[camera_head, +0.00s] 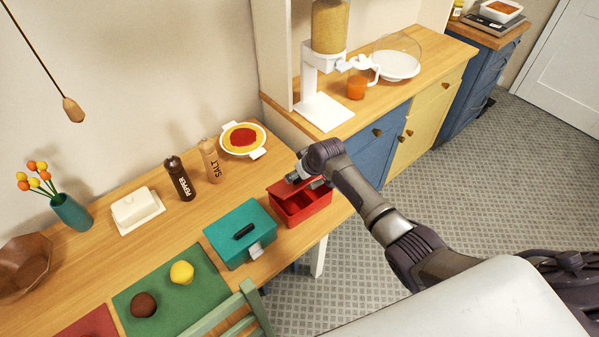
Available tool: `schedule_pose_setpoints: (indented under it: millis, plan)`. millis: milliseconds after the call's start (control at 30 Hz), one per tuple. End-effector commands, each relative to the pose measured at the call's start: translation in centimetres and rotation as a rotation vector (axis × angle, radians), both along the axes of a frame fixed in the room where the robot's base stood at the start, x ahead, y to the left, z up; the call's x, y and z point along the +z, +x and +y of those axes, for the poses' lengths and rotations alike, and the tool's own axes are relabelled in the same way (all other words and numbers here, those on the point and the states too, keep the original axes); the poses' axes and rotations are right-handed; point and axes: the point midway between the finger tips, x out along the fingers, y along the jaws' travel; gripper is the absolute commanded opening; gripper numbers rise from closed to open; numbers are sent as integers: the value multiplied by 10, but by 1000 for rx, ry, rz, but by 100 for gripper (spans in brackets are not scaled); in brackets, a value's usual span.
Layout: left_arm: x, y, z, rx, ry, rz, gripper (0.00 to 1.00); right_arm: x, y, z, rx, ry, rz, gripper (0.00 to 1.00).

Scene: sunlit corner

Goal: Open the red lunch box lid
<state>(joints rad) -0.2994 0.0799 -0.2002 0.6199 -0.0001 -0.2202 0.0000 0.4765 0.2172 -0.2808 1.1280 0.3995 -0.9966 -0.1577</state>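The red lunch box (305,213) stands on the wooden table near its right end. Its divided inside shows from above. A red flap that looks like its lid (284,188) is raised at the far side, partly hidden by my gripper.
A teal lunch box (238,231) stands close to the left of the red one. A plate of food (243,139), a salt shaker (211,160) and a pepper shaker (180,179) stand behind. A green chair (236,313) is at the front edge.

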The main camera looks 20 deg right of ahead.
Motion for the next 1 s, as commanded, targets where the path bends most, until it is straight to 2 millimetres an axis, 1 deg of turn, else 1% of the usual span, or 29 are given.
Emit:
schedule_pose_setpoints:
  millis: [33, 100, 433, 567, 733, 1000]
  plan:
    - [0, 0, 0, 0, 0, 0, 38, 0, 0, 1, 1, 1, -1, 80]
    - [0, 0, 0, 0, 0, 0, 38, 0, 0, 0, 1, 1, -1, 92]
    - [0, -3, 3, 0, 3, 3, 38, 0, -1, 0, 1, 1, 0, 92]
    - [0, -2, 2, 0, 3, 3, 38, 6, -4, -1, 0, 0, -1, 92]
    - [0, -1, 1, 0, 1, 1, 38, 27, -17, -5, 1, -1, -3, 92]
    - [0, -1, 0, 0, 0, 1, 38, 74, -44, -13, 1, -1, -3, 92]
